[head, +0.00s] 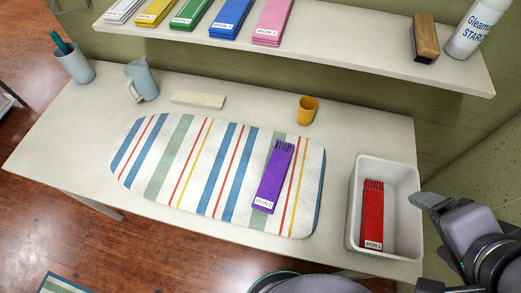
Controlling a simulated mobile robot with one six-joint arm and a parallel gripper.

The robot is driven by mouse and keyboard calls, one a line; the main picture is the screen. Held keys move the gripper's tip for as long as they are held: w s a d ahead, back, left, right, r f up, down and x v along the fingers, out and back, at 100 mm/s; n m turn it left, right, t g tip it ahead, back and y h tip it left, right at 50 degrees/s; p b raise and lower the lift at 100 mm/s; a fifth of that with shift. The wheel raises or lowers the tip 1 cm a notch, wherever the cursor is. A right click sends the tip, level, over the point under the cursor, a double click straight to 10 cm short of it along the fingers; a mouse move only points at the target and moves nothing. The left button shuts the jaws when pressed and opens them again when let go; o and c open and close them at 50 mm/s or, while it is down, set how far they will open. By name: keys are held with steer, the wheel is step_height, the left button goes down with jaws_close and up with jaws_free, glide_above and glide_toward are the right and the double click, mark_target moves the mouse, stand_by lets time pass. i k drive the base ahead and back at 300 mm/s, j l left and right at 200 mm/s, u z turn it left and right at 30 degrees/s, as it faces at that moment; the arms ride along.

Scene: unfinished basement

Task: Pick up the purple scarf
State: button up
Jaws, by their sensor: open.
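The purple scarf (273,177) is a folded strip with a fringe at its far end and a white label at its near end. It lies flat on the right part of the striped ironing board (140,165). My gripper (429,243) is at the lower right of the head view, just right of the white bin. Its two fingers are spread apart with nothing seen between them. It is well to the right of the purple scarf and not touching it. Nothing covers the scarf.
The white bin (354,217) on the table holds a red scarf (373,210). A shelf (340,42) above carries folded scarves, a brush (425,37) and a starch can (474,28). A yellow cup (307,110), jug (142,80) and pale block (198,99) stand behind the board.

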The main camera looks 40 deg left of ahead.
mark_target(266, 199)
steer(key=u, duration=1.75)
steer(key=i+j+z, duration=0.15)
steer(key=j, duration=0.25)
steer(key=j+z, duration=0.1)
steer(key=j, duration=0.35)
